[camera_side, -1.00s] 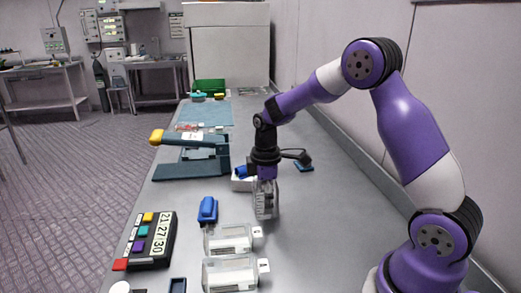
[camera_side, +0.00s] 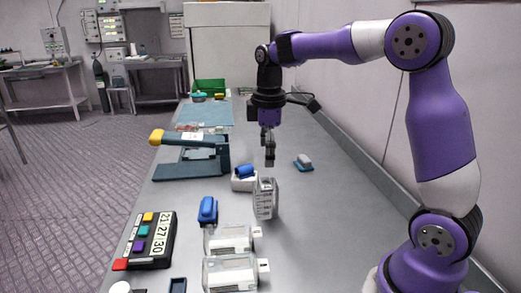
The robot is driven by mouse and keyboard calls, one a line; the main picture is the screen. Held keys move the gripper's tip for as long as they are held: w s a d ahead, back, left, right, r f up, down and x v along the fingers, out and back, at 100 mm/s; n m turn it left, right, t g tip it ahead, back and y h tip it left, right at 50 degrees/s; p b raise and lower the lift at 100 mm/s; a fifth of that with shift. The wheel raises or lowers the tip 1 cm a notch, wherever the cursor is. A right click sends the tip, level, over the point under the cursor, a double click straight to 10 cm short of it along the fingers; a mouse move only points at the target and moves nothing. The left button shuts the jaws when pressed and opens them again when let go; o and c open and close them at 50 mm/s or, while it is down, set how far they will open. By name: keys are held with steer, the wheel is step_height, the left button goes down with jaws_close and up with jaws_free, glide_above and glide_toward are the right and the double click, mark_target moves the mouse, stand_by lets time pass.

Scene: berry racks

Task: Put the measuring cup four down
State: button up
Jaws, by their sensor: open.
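A clear measuring cup (camera_side: 265,199) with dark markings stands upright on the grey bench, to the right of the blue object. My gripper (camera_side: 269,161) is open and empty above the cup, apart from it, with fingers pointing down. Two more clear containers, a nearer one (camera_side: 235,273) and one behind it (camera_side: 229,240), lie on their sides towards the front of the bench. Small tags show at their right ends, but I cannot read the numbers on them.
A blue item (camera_side: 208,210) sits left of the cup. A white block with a blue top (camera_side: 243,184) stands close behind it. A timer (camera_side: 151,241) and a green device with a yellow-ended lever (camera_side: 190,157) are on the left. The bench right of the cup is clear.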

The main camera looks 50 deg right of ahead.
steer(key=s+a+r+m+t, duration=0.1)
steer(key=s+a+m+t, duration=0.4)
steer(key=s, duration=0.8)
steer(key=a+m, duration=0.2)
steer(key=m, duration=0.1)
steer(key=shift+a+r, duration=0.2)
steer(key=shift+r, duration=0.1)
